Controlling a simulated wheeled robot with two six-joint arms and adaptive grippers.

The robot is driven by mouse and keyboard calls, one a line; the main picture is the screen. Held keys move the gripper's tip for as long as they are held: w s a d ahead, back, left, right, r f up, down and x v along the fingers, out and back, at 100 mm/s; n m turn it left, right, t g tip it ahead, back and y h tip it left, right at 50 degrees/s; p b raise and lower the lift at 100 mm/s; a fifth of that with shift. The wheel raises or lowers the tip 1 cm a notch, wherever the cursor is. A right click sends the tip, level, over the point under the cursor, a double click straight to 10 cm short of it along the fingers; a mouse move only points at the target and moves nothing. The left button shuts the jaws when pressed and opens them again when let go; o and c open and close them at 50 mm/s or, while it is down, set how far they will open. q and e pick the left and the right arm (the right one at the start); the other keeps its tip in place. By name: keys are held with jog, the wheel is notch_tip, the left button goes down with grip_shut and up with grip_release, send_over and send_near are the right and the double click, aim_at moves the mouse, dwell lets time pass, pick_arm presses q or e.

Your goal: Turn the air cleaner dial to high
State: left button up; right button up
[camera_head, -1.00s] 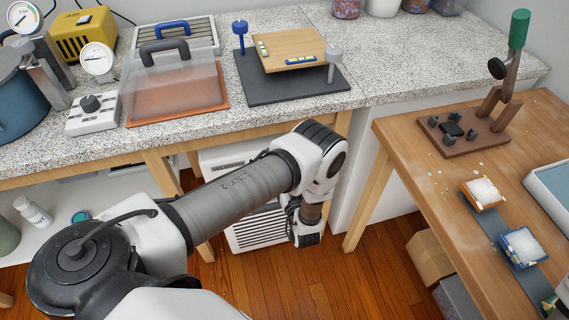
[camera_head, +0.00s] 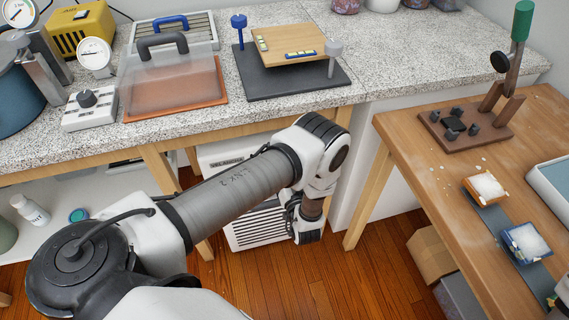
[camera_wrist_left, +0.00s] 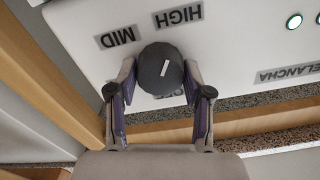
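The air cleaner (camera_head: 258,228) is a white box with a slatted grille under the counter, partly covered by my left arm in the head view. Its white top panel (camera_wrist_left: 85,22) fills much of the left wrist view. The dark round dial (camera_wrist_left: 160,62) sits there with a short white mark. The HIGH label (camera_wrist_left: 178,17) and MID label (camera_wrist_left: 117,37) lie beside it; another label is mostly hidden. My left gripper (camera_wrist_left: 159,78) has one finger on each side of the dial, seemingly closed against it. The mark slants roughly along the line toward HIGH.
The counter (camera_head: 400,65) and its wooden legs stand close around the air cleaner. A wooden table (camera_head: 400,130) is to the right, with a cardboard box (camera_head: 430,257) beneath it. Wooden floor (camera_head: 335,285) is clear in front. Green lights (camera_wrist_left: 294,21) show on the panel.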

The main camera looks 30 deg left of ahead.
pick_arm(q)
jog(key=shift+o, duration=1)
jog(key=v, duration=0.7)
jog(key=shift+s+d, duration=0.15)
jog(key=shift+d, duration=0.05)
